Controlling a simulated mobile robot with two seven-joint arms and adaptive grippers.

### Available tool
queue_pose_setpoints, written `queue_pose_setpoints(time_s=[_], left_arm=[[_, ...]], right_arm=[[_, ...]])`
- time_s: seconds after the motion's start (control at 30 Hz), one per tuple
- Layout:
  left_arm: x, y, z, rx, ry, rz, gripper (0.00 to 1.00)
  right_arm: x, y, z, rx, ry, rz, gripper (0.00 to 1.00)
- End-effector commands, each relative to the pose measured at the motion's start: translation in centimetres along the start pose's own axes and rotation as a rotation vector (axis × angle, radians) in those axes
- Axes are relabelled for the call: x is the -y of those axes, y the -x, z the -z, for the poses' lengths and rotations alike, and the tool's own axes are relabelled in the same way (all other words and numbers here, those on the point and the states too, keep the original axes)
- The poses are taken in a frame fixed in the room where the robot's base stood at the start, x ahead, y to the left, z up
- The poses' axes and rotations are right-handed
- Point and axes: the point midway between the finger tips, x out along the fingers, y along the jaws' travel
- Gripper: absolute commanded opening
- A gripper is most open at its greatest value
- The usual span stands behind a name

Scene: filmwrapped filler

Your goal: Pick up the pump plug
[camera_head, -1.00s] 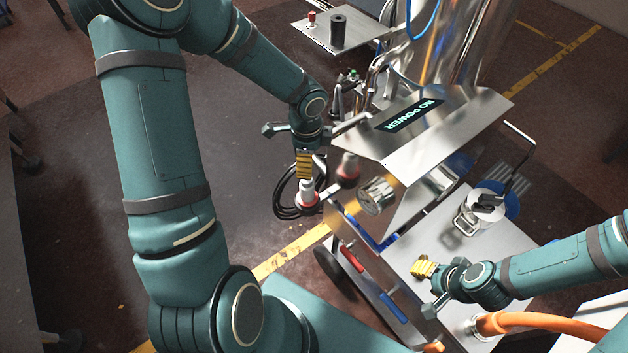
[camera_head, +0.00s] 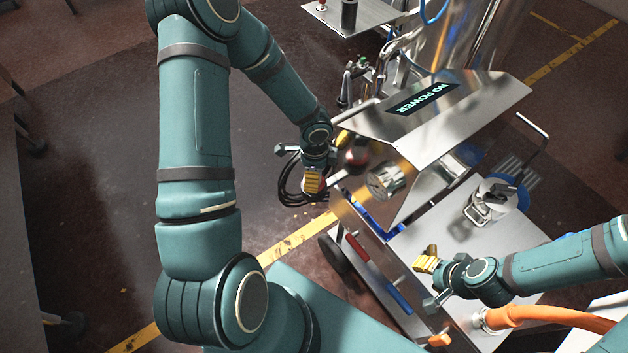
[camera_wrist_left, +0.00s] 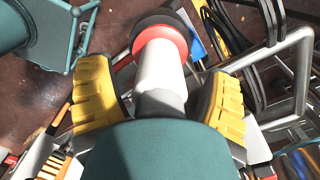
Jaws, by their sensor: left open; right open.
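The pump plug shows in the left wrist view as a white cylinder (camera_wrist_left: 160,70) with a red collar and a black end. My left gripper (camera_wrist_left: 158,88) is open, with one yellow finger on each side of the plug's white body. Whether either finger touches it I cannot tell. In the head view, my left gripper (camera_head: 328,160) is at the cart's left side and hides most of the plug. My right gripper (camera_head: 433,300) is open and empty over the front of the cart's lower shelf.
The steel cart (camera_head: 440,110) has a slanted panel with a "NO POWER" display (camera_head: 422,99). Black cable coils (camera_head: 291,180) hang beside my left gripper. A metal canister (camera_head: 490,203) stands on the lower shelf (camera_head: 440,235). An orange hose (camera_head: 550,315) runs at lower right.

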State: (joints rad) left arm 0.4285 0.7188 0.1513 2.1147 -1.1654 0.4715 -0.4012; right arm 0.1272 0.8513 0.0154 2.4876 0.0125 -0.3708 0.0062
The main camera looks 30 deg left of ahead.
Motion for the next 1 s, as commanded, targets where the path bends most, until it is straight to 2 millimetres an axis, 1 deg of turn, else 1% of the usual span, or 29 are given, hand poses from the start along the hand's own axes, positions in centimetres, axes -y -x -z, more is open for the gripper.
queue_pose_setpoints(time_s=[0.07,0.27,0.3,0.37,0.4,0.47,0.5,0.53,0.87,0.97,1.0], left_arm=[[0.0,-0.5,0.0,0.000,0.001,-0.001,0.79],[0.0,-0.4,0.0,0.000,0.001,0.000,0.79],[0.0,-0.4,0.0,0.000,0.001,0.000,0.76],[0.0,-0.4,0.0,0.000,0.001,0.000,0.55],[0.0,-0.4,0.0,0.000,0.001,0.000,0.41],[0.0,-0.4,0.0,0.000,0.001,0.000,0.20],[0.0,-0.4,0.0,0.000,0.001,0.000,0.06],[0.0,-0.4,0.0,0.000,0.001,0.000,0.00],[0.0,-0.4,0.0,-0.001,0.000,0.000,0.00],[0.0,0.2,0.0,-0.001,0.001,0.001,0.00],[0.1,0.7,0.0,-0.001,0.000,0.003,0.00]], right_arm=[[0.0,-0.1,-0.1,0.001,0.000,0.000,0.47],[0.0,-0.1,-0.1,0.001,0.001,0.000,0.47],[0.0,-0.1,-0.1,0.001,0.001,0.000,0.47],[0.0,-0.1,-0.1,0.001,0.000,0.000,0.47],[0.0,-0.1,-0.1,0.001,0.000,0.000,0.47],[0.0,-0.1,-0.1,0.001,0.000,0.000,0.47],[0.0,-0.1,-0.1,0.001,0.000,0.000,0.47],[0.0,-0.1,-0.1,0.001,0.000,0.000,0.47],[0.0,-0.1,0.0,0.001,0.000,0.000,0.47],[0.0,0.1,0.0,0.000,0.000,0.000,0.47],[0.1,0.2,0.1,-0.001,0.000,0.000,0.47]])
